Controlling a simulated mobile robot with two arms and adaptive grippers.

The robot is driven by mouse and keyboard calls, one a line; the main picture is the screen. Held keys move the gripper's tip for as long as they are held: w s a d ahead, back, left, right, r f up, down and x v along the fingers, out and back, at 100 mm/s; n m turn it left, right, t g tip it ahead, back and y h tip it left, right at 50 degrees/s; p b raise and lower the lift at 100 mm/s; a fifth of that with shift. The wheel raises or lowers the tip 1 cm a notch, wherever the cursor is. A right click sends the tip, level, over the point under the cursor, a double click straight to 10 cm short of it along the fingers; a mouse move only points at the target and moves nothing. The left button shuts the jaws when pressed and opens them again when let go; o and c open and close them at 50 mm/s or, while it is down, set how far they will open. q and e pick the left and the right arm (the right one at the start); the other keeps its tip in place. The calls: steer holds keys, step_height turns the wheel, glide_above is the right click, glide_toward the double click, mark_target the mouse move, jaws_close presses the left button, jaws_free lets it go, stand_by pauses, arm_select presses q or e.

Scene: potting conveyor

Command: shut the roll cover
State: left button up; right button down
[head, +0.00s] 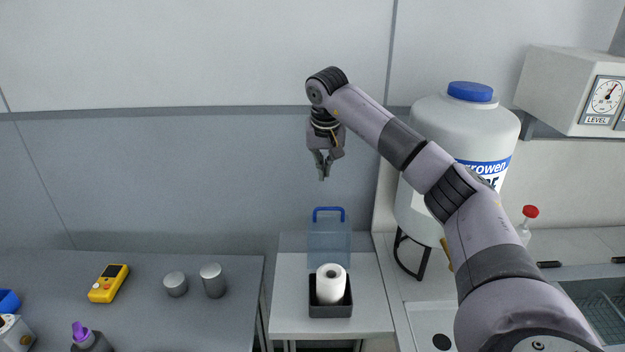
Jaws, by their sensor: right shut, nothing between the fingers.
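The roll cover (328,240) is a clear bluish lid with a blue handle (329,210) along its top edge. It stands upright and open at the back of a dark holder (330,311) on a small white table. A white roll (330,282) sits in the holder. My right gripper (323,172) is shut and empty, pointing down, above the cover's handle in the picture and apart from it. My left gripper is not in view.
A grey table at left bears a yellow meter (108,283), two grey cylinders (213,280) and a purple-capped bottle (90,337). A large white tank (463,115) with a blue cap stands at right behind my arm. The white table (287,318) is clear around the holder.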

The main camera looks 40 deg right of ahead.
steer(key=s+f, duration=0.1)
steer(key=f, duration=0.1)
steer(key=p, duration=0.4)
glide_above(326, 216)
steer(key=x, duration=0.5)
steer(key=shift+s+a+f, duration=0.1)
steer(key=shift+s+a, duration=0.15)
steer(key=shift+s, duration=0.1)
steer(key=shift+a, duration=0.1)
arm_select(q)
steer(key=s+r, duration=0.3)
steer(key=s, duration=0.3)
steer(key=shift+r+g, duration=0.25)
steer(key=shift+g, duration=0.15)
arm_select(e)
steer(key=shift+s, duration=0.1)
